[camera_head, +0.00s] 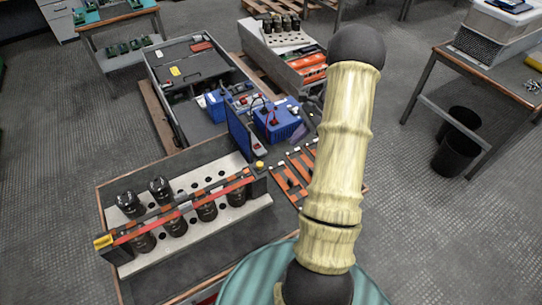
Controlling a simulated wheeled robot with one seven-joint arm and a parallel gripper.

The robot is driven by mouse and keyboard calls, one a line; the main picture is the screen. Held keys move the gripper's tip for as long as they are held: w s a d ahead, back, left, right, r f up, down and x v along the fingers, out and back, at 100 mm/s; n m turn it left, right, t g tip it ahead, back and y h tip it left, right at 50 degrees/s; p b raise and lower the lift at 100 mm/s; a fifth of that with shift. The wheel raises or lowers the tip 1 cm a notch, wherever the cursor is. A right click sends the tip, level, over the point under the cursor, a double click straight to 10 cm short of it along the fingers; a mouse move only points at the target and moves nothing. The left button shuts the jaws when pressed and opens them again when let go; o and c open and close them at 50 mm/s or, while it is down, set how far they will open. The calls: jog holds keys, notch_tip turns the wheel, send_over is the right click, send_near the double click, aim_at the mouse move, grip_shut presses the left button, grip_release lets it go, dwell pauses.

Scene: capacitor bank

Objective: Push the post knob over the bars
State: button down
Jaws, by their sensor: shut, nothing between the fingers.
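A small yellow knob (259,165) sits on top of a dark post at the right end of the near capacitor row. Long bars (185,207) with red and copper-coloured stretches run over the black capacitors from a yellow block at the left to this post. The knob is at the bars' right end; its exact fit there is too small to tell. Grey parts that look like my gripper (308,122) show at the left edge of my pale arm, up and right of the knob and apart from it. My arm hides most of the gripper. I see nothing held.
Blue boxes (278,122) with cables and a blue upright panel (240,133) stand behind the post. Loose copper-coloured bars (292,180) lie to its right. A grey open cabinet (190,80) is farther back.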

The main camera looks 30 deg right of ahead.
jog(key=p, duration=0.1)
send_near(263, 167)
notch_tip(263, 167, down, 3)
jog(key=a, duration=0.1)
jog(key=a+p, duration=0.1)
jog(key=a, duration=0.1)
jog(key=shift+w+f, duration=0.1)
jog(key=shift+w, duration=0.1)
jog(key=shift+w+a+f, duration=0.1)
jog(key=shift+a+f, duration=0.05)
jog(key=shift+a, duration=0.3)
